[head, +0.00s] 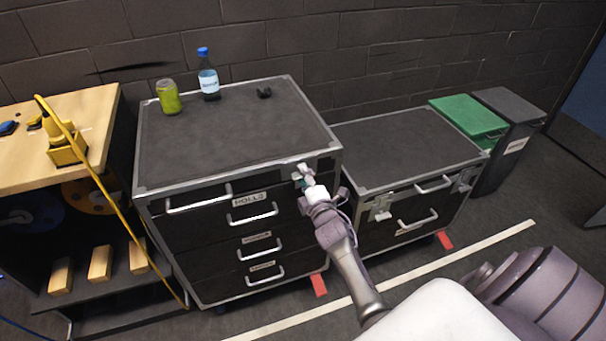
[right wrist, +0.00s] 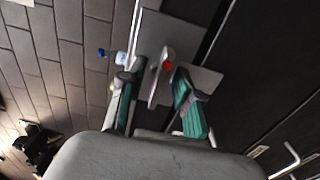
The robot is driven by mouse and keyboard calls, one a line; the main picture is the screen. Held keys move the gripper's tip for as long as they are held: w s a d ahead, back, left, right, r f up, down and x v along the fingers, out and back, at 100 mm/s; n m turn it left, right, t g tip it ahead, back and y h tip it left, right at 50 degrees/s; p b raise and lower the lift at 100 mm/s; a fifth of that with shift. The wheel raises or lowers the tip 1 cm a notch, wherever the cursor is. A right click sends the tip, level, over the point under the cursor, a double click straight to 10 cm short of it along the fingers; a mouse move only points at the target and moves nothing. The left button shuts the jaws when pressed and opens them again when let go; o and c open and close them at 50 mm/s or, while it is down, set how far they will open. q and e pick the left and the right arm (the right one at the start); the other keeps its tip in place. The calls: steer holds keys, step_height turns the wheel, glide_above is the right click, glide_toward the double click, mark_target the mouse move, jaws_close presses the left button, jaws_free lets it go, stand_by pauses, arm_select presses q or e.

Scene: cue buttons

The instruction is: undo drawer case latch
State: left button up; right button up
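The black drawer case (head: 235,135) with metal edges stands left of centre in the head view, its several front drawers shut. Its latch (head: 302,170) is at the upper right front corner, partly hidden by my right gripper (head: 307,185). In the right wrist view the green-padded fingers of my right gripper (right wrist: 157,92) are apart, one on each side of the latch's metal piece (right wrist: 157,80), which has a red spot. I cannot tell whether the fingers touch it. My left gripper is not in view.
A lower latched case (head: 405,145) is close on the right. A wooden bench (head: 95,115) with a yellow tool (head: 66,150) is on the left.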

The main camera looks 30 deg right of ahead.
steer(key=shift+w+d, duration=0.1)
steer(key=shift+w, duration=0.25)
jaws_close()
